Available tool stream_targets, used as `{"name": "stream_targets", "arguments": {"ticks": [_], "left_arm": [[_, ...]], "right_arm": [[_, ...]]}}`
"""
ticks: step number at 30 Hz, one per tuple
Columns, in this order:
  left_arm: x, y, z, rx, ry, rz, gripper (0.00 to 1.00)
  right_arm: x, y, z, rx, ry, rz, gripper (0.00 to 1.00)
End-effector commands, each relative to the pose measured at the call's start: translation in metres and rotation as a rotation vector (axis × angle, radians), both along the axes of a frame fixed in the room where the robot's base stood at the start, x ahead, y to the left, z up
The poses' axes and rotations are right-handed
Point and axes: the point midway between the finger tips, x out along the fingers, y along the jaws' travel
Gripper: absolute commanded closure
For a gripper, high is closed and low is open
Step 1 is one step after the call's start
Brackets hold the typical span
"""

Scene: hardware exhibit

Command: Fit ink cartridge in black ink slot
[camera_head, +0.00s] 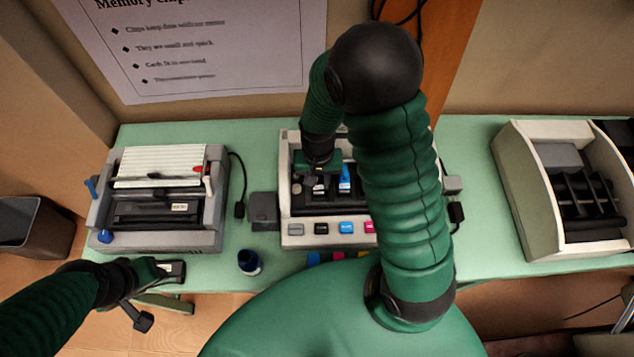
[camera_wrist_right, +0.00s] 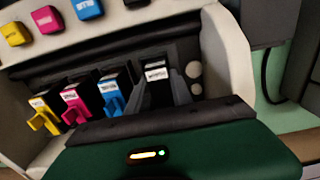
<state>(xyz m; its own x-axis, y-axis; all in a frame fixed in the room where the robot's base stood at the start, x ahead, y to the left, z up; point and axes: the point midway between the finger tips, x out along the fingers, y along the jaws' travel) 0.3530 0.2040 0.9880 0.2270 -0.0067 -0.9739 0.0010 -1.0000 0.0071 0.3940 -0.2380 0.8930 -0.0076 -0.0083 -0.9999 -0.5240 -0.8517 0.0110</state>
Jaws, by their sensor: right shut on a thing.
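The printer (camera_head: 290,205) stands open at the middle of the table. In the right wrist view, yellow (camera_wrist_right: 45,115), magenta (camera_wrist_right: 77,105) and cyan (camera_wrist_right: 111,98) cartridges sit in a row in its dark carriage. My right gripper (camera_head: 320,172) reaches down into the printer. Its grey fingers (camera_wrist_right: 161,92) are shut on a black cartridge with a white label (camera_wrist_right: 156,72), beside the cyan one and in line with the row. The slot under it is hidden, so I cannot tell how deep it sits. My left gripper (camera_head: 158,294) is open and empty by the table's front left edge.
A grey machine with white ribbed paper (camera_head: 160,168) stands at left. A dark ink bottle (camera_head: 249,262) stands before the printer. A cream machine (camera_head: 535,190) is at right. Coloured label blocks (camera_head: 346,227) line the printer's front.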

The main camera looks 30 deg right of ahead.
Motion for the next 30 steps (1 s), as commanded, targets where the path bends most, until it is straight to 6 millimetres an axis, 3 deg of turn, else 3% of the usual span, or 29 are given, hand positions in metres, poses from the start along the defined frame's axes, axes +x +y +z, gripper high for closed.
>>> {"name": "stream_targets", "arguments": {"ticks": [1, 6, 17, 30], "left_arm": [[0.000, 0.000, 0.002, 0.000, -0.001, -0.001, 0.61], [0.000, 0.000, 0.002, 0.000, -0.001, -0.001, 0.61], [0.000, 0.000, 0.002, 0.000, -0.001, -0.001, 0.61], [0.000, 0.000, 0.010, 0.000, -0.001, -0.001, 0.61]], "right_arm": [[0.003, 0.003, 0.002, 0.003, -0.008, 0.003, 0.72], [0.002, 0.002, 0.002, 0.003, -0.007, 0.002, 0.52], [0.002, 0.003, 0.010, 0.001, -0.008, 0.002, 0.52], [0.003, 0.003, 0.108, 0.001, -0.010, 0.003, 0.52]]}}
